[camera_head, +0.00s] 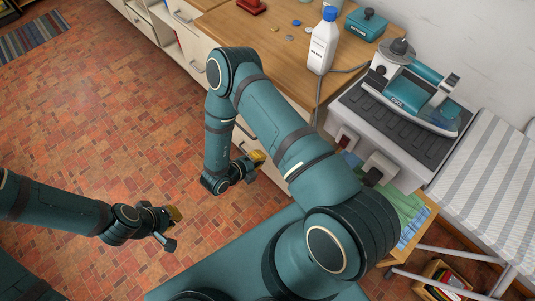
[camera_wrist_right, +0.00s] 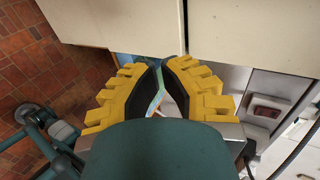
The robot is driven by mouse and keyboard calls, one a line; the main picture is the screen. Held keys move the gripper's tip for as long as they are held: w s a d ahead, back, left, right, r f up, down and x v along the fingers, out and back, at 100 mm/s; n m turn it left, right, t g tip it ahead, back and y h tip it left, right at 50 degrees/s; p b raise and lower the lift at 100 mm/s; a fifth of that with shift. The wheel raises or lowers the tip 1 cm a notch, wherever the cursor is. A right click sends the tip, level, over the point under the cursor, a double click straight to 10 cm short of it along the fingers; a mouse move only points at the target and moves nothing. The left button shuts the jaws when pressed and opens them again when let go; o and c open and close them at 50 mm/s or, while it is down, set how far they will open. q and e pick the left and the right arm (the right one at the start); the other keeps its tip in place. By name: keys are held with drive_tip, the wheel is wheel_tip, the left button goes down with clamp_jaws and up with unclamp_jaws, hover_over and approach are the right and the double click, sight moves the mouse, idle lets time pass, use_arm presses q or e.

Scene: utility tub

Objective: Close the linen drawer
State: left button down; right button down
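The linen drawer shows in the head view as a pulled-out wooden tray with a pale wood side rim (camera_head: 419,224). Folded green and blue-striped cloths (camera_head: 404,207) lie in it. My right arm hides its front and much of its length. My right gripper (camera_head: 258,158) is low beside the cream cabinet fronts, left of the visible part of the drawer. In the right wrist view its yellow fingers (camera_wrist_right: 160,66) come together at the tips, just below a cream panel (camera_wrist_right: 115,22), with nothing clearly held. My left gripper (camera_head: 178,228) is open and empty over the tiled floor.
A wooden counter (camera_head: 287,62) carries a white bottle (camera_head: 323,42), a teal box (camera_head: 366,23) and small loose items. An iron (camera_head: 420,95) stands on its station at the right, beside a striped ironing board (camera_head: 489,170). The brick-tiled floor (camera_head: 110,120) at left is clear.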

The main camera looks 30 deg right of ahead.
drive_tip(key=w+a+f+n+t+y+p, duration=0.1)
drive_tip(key=w+a+f+n+y, duration=0.35)
drive_tip(key=n, duration=1.25)
drive_tip(key=w+a+f+n+t+y+p, duration=0.1)
drive_tip(key=w+a+f+n+y, duration=0.35)
drive_tip(key=n, duration=1.15)
drive_tip(key=w+d+r+n+g+h, duration=0.1)
drive_tip(key=d+r+n+h, duration=0.2)
drive_tip(key=r+n, duration=0.55)
drive_tip(key=w+d+r+n+g+h, duration=0.1)
drive_tip(key=d+r+n+h, duration=0.25)
drive_tip(key=n, duration=0.95)
drive_tip(key=d+r+b+x, duration=0.1)
drive_tip(key=x, duration=1.2)
drive_tip(key=shift+s+d+r+b, duration=0.25)
drive_tip(key=shift+s+d+b, duration=0.05)
drive_tip(key=shift+d+b, duration=0.05)
